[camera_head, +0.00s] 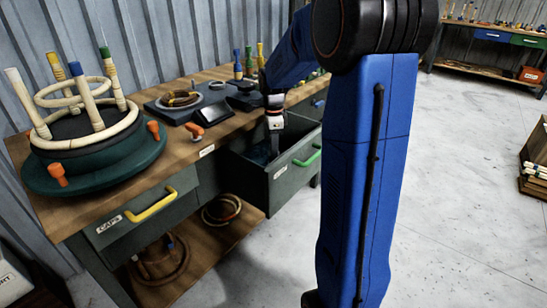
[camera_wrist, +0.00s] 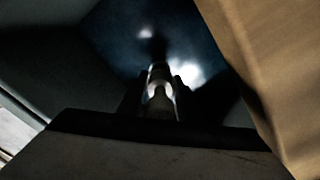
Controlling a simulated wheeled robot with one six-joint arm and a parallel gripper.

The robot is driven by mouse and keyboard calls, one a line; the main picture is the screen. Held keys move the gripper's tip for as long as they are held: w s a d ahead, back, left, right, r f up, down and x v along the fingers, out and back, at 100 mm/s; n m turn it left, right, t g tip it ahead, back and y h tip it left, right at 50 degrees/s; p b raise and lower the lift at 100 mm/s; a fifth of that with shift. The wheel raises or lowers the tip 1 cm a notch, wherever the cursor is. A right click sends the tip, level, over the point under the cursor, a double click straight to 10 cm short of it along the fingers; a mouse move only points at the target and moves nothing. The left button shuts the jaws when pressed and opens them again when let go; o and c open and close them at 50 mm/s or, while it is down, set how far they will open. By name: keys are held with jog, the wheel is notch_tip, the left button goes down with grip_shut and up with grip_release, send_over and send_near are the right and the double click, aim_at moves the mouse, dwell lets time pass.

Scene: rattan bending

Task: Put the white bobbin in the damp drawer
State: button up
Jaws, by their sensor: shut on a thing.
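My gripper (camera_head: 274,143) points down into an open dark drawer (camera_head: 283,179) with a green handle. The label on the drawer's front is too small to read, so I cannot confirm that it is the damp drawer. In the wrist view, my gripper (camera_wrist: 158,103) is shut on a pale, upright, narrow thing that looks like the white bobbin (camera_wrist: 158,76). The dark blue drawer inside lies beyond it. I cannot tell whether the bobbin touches the drawer floor. In the head view, the bobbin is not clearly visible.
The wooden bench (camera_head: 213,149) borders the drawer, and its brown edge fills the right of the wrist view. A shut drawer with a yellow handle (camera_head: 150,206) is at the left. A round green stand (camera_head: 95,170) with rings and posts is on the bench.

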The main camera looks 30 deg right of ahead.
jog(key=shift+f, duration=1.65)
jog(key=o, duration=1.1)
jog(key=shift+f, duration=0.1)
